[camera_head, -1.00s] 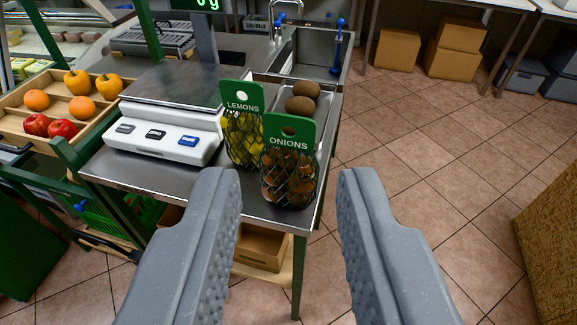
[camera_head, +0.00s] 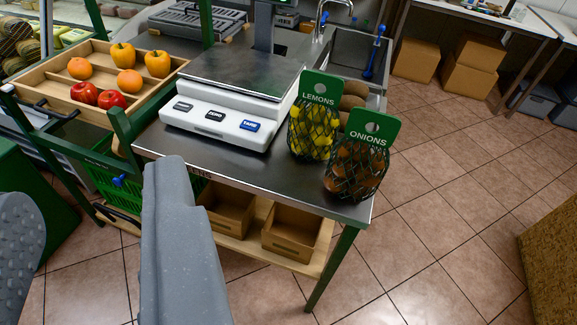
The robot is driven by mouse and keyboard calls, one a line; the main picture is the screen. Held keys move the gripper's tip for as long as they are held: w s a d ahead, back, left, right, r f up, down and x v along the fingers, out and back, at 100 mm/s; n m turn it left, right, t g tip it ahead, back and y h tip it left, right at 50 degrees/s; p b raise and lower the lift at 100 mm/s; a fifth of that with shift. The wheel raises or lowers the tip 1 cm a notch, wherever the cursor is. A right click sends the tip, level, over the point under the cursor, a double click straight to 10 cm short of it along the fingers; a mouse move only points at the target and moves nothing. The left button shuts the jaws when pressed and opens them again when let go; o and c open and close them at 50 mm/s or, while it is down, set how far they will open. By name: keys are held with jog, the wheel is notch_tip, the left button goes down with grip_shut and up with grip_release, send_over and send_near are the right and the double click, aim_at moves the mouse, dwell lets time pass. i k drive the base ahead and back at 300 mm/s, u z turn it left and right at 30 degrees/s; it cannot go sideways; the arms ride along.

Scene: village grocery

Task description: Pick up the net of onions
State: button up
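The net of onions (camera_head: 352,172) stands upright on the steel table (camera_head: 285,185), near its front right corner. It is a dark net with brown onions and a green card reading ONIONS. A net of lemons (camera_head: 313,132) with a green LEMONS card stands just behind it to the left, very close or touching. My gripper (camera_head: 92,185) is open and empty. Its two grey fingers are in the lower left of the view, well left of the onion net and apart from it.
A white scale (camera_head: 225,125) stands left of the nets. Brown round items (camera_head: 352,95) sit behind them, partly hidden. A wooden fruit tray (camera_head: 70,68) is at the left. Cardboard boxes (camera_head: 290,232) lie on the shelf below.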

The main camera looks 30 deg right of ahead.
aim_at(353, 168)
jog(key=z, duration=0.7)
jog(key=i, duration=0.1)
jog(key=u, duration=2.6)
jog(key=k, duration=1.9)
jog(key=z, duration=2.05)
jog(key=i, duration=1)
jog(key=u, duration=0.1)
